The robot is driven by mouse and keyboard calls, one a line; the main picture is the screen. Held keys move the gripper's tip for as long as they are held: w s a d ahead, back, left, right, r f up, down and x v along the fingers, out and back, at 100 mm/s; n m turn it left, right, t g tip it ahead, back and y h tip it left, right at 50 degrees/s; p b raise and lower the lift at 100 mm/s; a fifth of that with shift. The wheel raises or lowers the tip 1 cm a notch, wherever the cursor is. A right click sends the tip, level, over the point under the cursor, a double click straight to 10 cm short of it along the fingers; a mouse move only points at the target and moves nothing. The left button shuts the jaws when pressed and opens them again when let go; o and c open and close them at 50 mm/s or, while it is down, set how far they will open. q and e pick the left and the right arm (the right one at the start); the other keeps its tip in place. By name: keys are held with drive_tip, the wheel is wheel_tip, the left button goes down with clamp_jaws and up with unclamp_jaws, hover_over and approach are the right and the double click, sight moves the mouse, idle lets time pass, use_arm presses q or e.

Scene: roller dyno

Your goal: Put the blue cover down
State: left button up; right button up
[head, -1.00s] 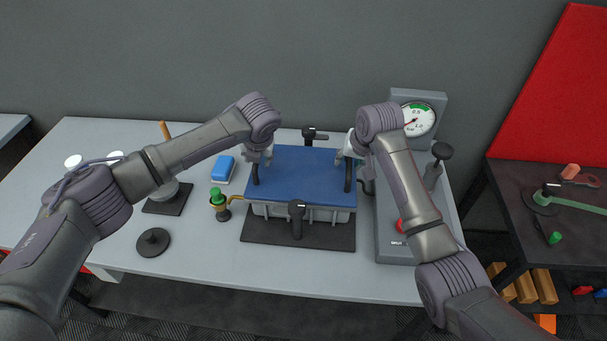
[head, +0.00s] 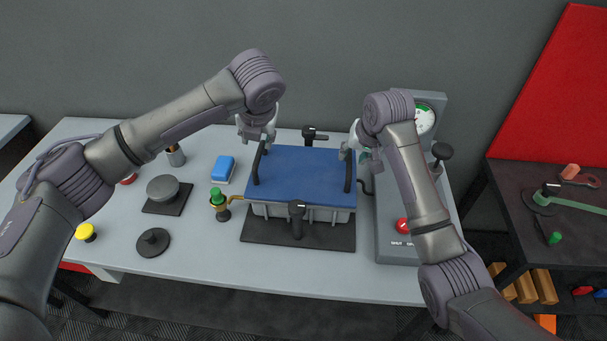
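The blue cover (head: 301,175) lies flat on top of the grey box (head: 320,214), which stands on a dark base plate (head: 268,231). The cover has a black handle on its left side and another on its right. My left gripper (head: 254,138) is raised above the left handle's upper end and looks apart from it; its fingers are partly hidden by the wrist. My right gripper (head: 352,153) is above and beside the right handle's upper end, its fingers looking spread and clear of the handle.
A black clamp (head: 297,215) stands at the box's front and another (head: 312,135) behind it. A green-topped valve (head: 218,202), a blue-and-white block (head: 223,169) and a round weight (head: 163,188) are to the left. The gauge unit (head: 398,244) is to the right.

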drive_tip(key=v, duration=0.7)
drive_tip(key=shift+r, duration=0.3)
drive_tip(key=shift+s+d, duration=0.1)
drive_tip(key=shift+s, duration=0.1)
